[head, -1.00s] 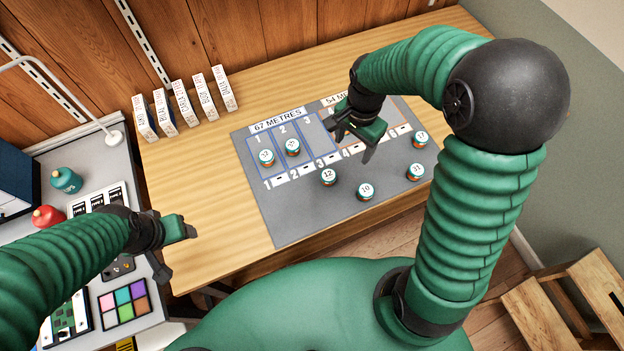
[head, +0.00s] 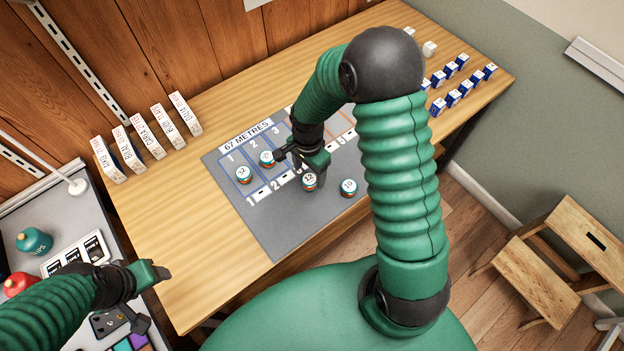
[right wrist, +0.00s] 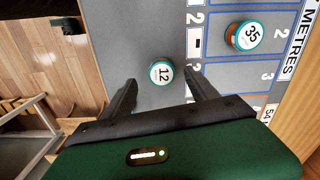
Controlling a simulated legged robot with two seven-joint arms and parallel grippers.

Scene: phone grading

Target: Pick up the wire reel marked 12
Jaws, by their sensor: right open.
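The wire reel marked 12 (head: 309,181) stands on the grey mat (head: 277,237), below the numbered boxes. In the right wrist view the reel (right wrist: 162,73) shows its white top between the fingertips and a little beyond them. My right gripper (head: 300,172) is open and empty, right by the reel in the head view. In the right wrist view its two fingers (right wrist: 163,90) are spread apart. My left gripper (head: 158,292) is over the left end of the table, away from the mat; I cannot tell its opening.
A reel marked 10 (head: 348,187) stands to the right of reel 12. Reels marked 32 (head: 243,174) and 35 (right wrist: 246,35) stand in the boxes. Boxed cards (head: 147,140) line the back left. Blue boxes (head: 452,98) stand at the far right. The mat's front is clear.

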